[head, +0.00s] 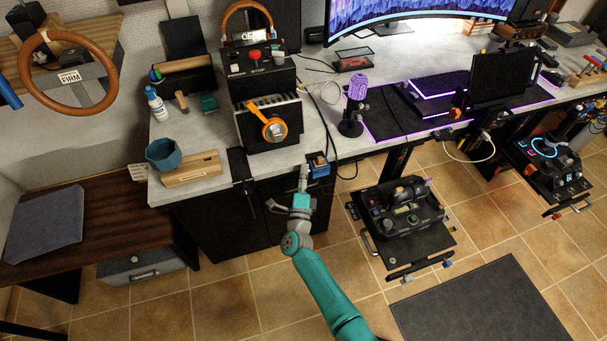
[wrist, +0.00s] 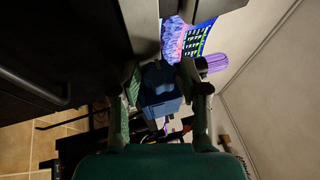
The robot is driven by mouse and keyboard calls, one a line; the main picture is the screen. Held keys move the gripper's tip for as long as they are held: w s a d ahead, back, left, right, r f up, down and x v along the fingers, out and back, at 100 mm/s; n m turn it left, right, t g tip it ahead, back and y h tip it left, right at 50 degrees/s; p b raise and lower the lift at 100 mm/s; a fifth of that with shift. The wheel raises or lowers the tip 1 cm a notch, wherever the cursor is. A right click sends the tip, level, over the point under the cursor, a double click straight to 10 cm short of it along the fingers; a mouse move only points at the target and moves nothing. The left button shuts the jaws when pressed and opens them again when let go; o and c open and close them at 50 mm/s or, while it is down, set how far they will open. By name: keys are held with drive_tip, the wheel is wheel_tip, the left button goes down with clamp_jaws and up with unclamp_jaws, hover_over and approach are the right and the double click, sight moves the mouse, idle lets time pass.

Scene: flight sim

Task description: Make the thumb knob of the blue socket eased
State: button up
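The thumb knob cannot be made out in either view.
Black cabinet fronts (head: 272,205) lie below the desk.

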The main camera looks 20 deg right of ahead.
clamp_jaws()
drive_tip(key=shift+g, duration=0.4)
drive_tip(key=shift+r+n+g+y, duration=0.15)
drive_tip(key=shift+n+g+y, duration=0.4)
drive_tip(key=shift+g, duration=0.4)
drive_tip(key=shift+r+n+g+y, duration=0.1)
drive_tip(key=shift+n+g+y, duration=0.4)
drive_tip(key=shift+g, duration=0.85)
drive_tip(key=o, duration=0.5)
unclamp_jaws()
drive_tip(key=v, duration=1.2)
